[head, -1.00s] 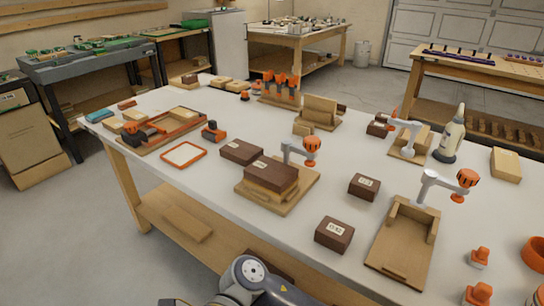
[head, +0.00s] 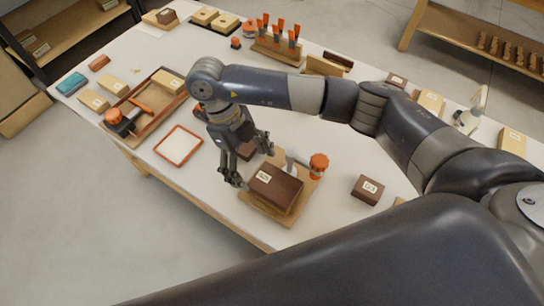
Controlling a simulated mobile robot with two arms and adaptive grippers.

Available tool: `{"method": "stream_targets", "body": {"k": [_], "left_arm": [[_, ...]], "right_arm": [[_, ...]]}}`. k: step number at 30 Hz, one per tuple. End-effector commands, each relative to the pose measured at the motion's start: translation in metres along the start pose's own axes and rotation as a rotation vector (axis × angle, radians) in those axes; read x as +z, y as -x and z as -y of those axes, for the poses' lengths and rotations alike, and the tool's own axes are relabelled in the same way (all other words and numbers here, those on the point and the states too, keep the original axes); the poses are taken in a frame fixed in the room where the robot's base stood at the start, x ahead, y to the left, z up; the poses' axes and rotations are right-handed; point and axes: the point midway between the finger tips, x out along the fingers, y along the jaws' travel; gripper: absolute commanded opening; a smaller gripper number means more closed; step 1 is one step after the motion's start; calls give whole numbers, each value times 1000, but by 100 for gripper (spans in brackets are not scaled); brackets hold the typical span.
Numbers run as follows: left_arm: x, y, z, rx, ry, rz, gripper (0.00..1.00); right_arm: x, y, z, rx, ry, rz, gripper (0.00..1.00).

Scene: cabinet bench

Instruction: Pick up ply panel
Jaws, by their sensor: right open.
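No piece is clearly marked as the ply panel. Small light wood pieces (head: 94,100) lie at the left of the bench, and another (head: 172,81) lies in the wooden tray. My right gripper (head: 248,164) is open and points down at the near edge of the bench. A dark brown block (head: 246,151) shows partly behind its fingers. Just right of the fingers, a larger dark brown block (head: 276,187) lies on a wooden clamp board (head: 250,212). I see nothing held between the fingers. My left gripper is out of view.
An orange-knobbed clamp (head: 319,163) stands on the board. An orange-rimmed frame (head: 179,146) lies to the left, near the tray (head: 141,130) and its orange tool. Another brown block (head: 367,189) lies to the right. Orange-handled tools (head: 279,38) stand in a rack behind.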

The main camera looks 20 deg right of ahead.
Motion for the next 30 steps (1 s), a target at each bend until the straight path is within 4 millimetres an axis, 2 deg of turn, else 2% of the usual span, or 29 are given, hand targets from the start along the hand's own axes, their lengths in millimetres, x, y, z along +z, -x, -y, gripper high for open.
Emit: {"method": "stream_targets", "body": {"k": [1,4,12,19,24,30], "left_arm": [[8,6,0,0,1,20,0],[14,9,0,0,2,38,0],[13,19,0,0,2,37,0],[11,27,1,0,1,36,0],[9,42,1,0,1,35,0],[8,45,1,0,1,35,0]], "right_arm": [[-2,7,6,-20,-15,-2,83],[-3,2,13,-40,-30,-7,83],[-3,-39,15,-41,-30,-6,83],[-3,-55,16,-39,-31,-7,83],[-2,-78,19,-39,-29,-8,83],[0,-99,20,-39,-28,-3,83]]}}
